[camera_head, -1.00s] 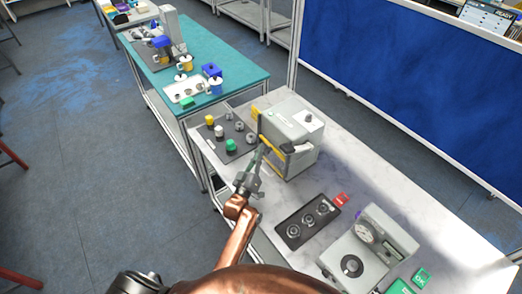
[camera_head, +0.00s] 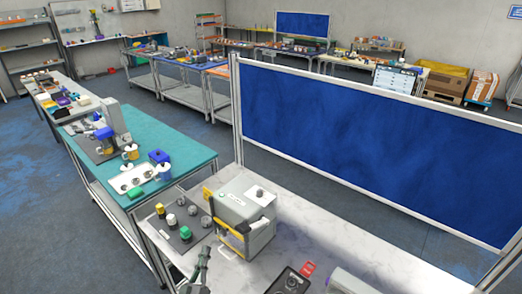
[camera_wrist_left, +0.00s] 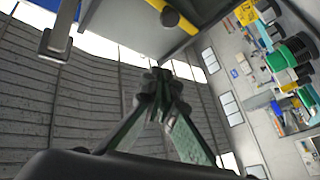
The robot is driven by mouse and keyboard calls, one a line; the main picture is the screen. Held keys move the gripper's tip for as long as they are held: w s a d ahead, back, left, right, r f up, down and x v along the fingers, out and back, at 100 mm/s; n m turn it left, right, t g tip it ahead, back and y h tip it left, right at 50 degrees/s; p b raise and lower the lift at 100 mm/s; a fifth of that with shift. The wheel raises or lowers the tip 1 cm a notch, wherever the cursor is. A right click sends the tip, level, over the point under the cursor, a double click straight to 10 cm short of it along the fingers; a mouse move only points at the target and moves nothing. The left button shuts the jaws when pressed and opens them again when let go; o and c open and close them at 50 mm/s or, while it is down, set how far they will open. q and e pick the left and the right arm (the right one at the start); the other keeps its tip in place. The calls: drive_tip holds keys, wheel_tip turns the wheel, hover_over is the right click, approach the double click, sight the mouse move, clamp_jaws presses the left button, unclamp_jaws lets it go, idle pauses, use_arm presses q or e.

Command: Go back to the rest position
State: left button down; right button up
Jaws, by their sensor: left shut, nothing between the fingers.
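My left gripper (camera_head: 204,255) shows at the lower edge of the head view, in front of the grey box-shaped device with yellow trim (camera_head: 243,212) on the white table. Its fingers are together and hold nothing. In the left wrist view the closed fingertips (camera_wrist_left: 158,80) point toward a grey housing with a yellow part (camera_wrist_left: 178,18); I cannot tell the exact gap. My right gripper is not in view.
Left of the device is a dark tray (camera_head: 181,236) with yellow, white and green knobs. A teal table (camera_head: 185,141) stands behind left, a blue partition (camera_head: 340,140) behind right.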

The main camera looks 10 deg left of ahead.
use_arm(q)
drive_tip(key=s+a+f+m+g, duration=0.35)
drive_tip(key=s+f+g, duration=0.65)
drive_tip(key=s+f, duration=0.4)
drive_tip(key=s+a+f+m+g, duration=0.1)
drive_tip(key=s+f+g, duration=0.15)
drive_tip(key=s, duration=0.35)
drive_tip(key=s+a+f+m+g+y, duration=0.1)
drive_tip(key=s+a+g, duration=0.15)
drive_tip(key=s, duration=0.35)
drive_tip(key=s+f+g, duration=0.1)
drive_tip(key=s+g, duration=0.2)
drive_tip(key=s, duration=0.3)
wheel_tip(320, 180, down, 33)
drive_tip(key=s+g+b, duration=0.1)
drive_tip(key=s+b, duration=0.1)
drive_tip(key=b, duration=0.1)
drive_tip(key=s+f+m+g+b, duration=0.1)
drive_tip(key=s+f+b, duration=0.1)
drive_tip(key=s+f, duration=1.7)
drive_tip(key=shift+s+d+f, duration=0.15)
drive_tip(key=shift+d+f, duration=0.3)
drive_tip(key=shift+f, duration=0.25)
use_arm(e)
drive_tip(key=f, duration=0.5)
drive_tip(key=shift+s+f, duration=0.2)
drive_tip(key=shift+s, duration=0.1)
